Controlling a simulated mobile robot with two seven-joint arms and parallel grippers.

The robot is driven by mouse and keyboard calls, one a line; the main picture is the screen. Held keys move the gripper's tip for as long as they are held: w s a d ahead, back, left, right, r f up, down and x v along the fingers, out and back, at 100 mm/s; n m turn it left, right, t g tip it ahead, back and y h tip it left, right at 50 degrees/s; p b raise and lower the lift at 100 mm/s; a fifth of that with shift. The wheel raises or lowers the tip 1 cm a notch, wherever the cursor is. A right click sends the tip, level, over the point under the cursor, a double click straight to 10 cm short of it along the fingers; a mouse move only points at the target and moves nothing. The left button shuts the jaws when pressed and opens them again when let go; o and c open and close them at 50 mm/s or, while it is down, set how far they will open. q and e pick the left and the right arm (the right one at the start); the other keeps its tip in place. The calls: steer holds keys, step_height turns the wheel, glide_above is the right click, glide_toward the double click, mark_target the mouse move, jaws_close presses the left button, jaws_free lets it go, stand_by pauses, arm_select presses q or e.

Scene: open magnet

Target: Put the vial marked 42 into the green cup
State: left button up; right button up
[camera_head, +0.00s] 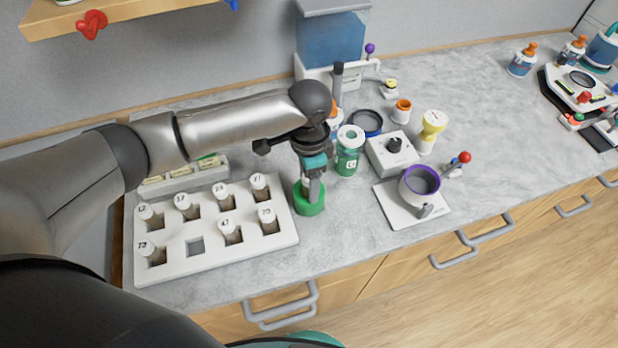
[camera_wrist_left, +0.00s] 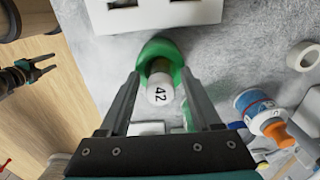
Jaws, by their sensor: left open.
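The vial marked 42 (camera_wrist_left: 160,90) stands inside the green cup (camera_wrist_left: 158,47), its white numbered cap toward the camera in the left wrist view. The green cup (camera_head: 308,203) sits on the counter just right of the white rack in the head view. My left gripper (camera_head: 313,190) points down over the cup. In the left wrist view its open fingers (camera_wrist_left: 162,78) are on either side of the vial; I cannot tell if they touch it. My right gripper (camera_wrist_left: 30,70) shows at the left of the left wrist view, over the floor, jaws apart and empty.
The white rack (camera_head: 215,265) holds several other numbered vials and has one empty square slot (camera_head: 195,246). A green-labelled jar (camera_head: 348,155) stands close right of my left gripper. A device with a knob (camera_head: 392,152) and a purple-rimmed pot (camera_head: 420,184) stand farther right.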

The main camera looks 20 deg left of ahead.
arm_select(q)
steer(key=shift+r, duration=0.1)
steer(key=shift+r, duration=0.3)
step_height(320, 180, up, 12)
steer(key=p, duration=0.1)
steer(key=shift+f, duration=0.1)
stand_by(0.4)
